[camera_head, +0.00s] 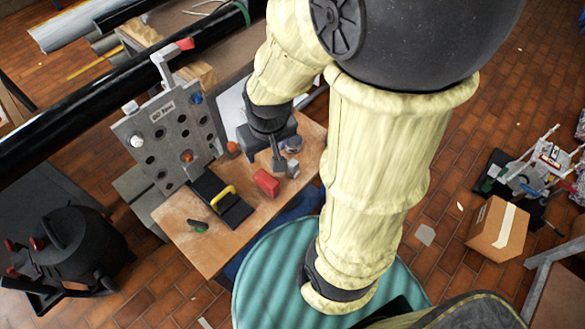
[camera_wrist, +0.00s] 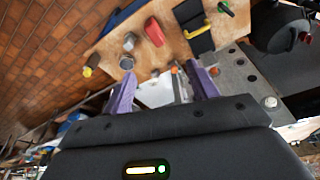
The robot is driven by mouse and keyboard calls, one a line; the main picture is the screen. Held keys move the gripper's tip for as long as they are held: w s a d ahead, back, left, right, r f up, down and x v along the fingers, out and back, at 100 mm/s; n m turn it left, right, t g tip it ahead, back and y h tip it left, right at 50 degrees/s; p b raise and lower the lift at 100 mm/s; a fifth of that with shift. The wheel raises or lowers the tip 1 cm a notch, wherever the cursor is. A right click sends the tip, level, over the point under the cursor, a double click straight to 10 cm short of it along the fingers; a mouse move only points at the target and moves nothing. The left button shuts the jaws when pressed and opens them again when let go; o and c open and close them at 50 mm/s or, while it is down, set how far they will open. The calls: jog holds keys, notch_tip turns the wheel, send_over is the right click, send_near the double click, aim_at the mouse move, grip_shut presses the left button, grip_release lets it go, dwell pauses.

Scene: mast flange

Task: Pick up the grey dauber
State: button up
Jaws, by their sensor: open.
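Two small grey pieces lie close together on the wooden bench in the wrist view: a round-ended one, which looks like the grey dauber (camera_wrist: 126,62), and a grey cylinder (camera_wrist: 130,40) just beyond it. I cannot tell whether they touch. In the head view a small grey piece (camera_head: 293,168) shows beside the red block (camera_head: 266,182). My gripper (camera_wrist: 165,72) is open, with its two purple fingers apart and nothing held. In the head view my wrist partly hides this area.
An upright grey panel with holes (camera_head: 160,137) stands along the left of the wooden bench (camera_head: 185,232). A black case with a yellow handle (camera_head: 222,200) and a green-handled tool (camera_head: 197,226) lie on the bench. An orange piece (camera_head: 233,148) is near my gripper.

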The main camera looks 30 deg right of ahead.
jog(key=w+d+f+n+g+b, duration=0.25)
jog(key=w+d+f+n, duration=0.4)
jog(key=f+n, duration=0.35)
jog(key=n+b, duration=0.4)
jog(key=n, duration=0.8)
send_over(293, 161)
notch_tip(293, 161, down, 9)
jog(key=shift+r, duration=0.2)
jog(key=shift+s, duration=0.1)
notch_tip(293, 161, down, 12)
jog(key=shift+f+b, duration=0.1)
jog(key=shift+b, duration=0.75)
jog(key=shift+s+f, duration=0.1)
jog(key=shift+f, duration=2.5)
